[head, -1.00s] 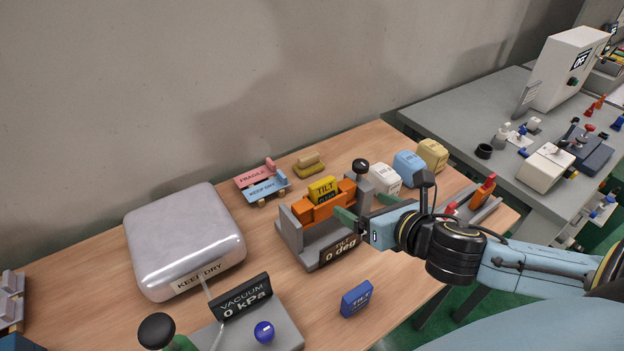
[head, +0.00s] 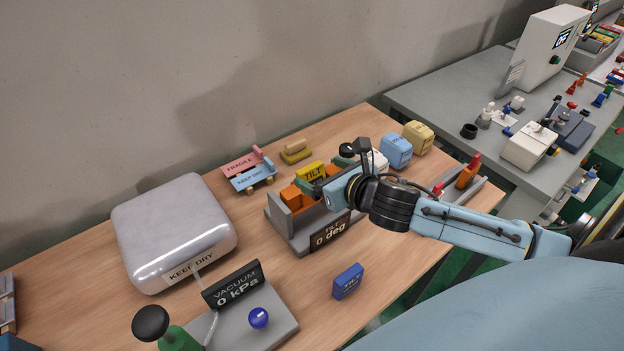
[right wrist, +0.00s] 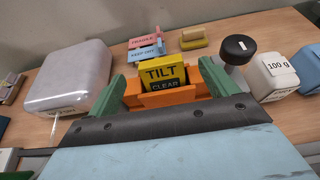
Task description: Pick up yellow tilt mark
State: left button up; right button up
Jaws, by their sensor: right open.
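The yellow tilt mark (head: 311,172), lettered TILT, stands upright in the orange holder (head: 291,197) of the grey tilt stand (head: 279,222). The stand's display reads 0 deg. In the right wrist view the yellow mark (right wrist: 163,74) sits between the two green fingers of my right gripper (right wrist: 164,85). The gripper is open, with a gap to the mark on both sides. In the head view my right gripper (head: 328,180) reaches over the stand from the right and hides part of it. My left gripper is not in view.
A silver case (head: 172,232) labelled KEEP DRY and a vacuum station (head: 276,325) stand at left. A blue block (head: 347,281) lies in front. A black knob (right wrist: 239,49) and white weight (right wrist: 273,76) stand close right of the holder.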

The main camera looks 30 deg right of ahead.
aim_at(312, 170)
jog(key=shift+x, duration=2.35)
jog(key=shift+f, duration=0.2)
jog(key=shift+s, duration=0.1)
jog(key=shift+c, duration=0.4)
jog(key=c, duration=1.1)
jog(key=shift+o, duration=0.2)
jog(key=shift+r, duration=0.1)
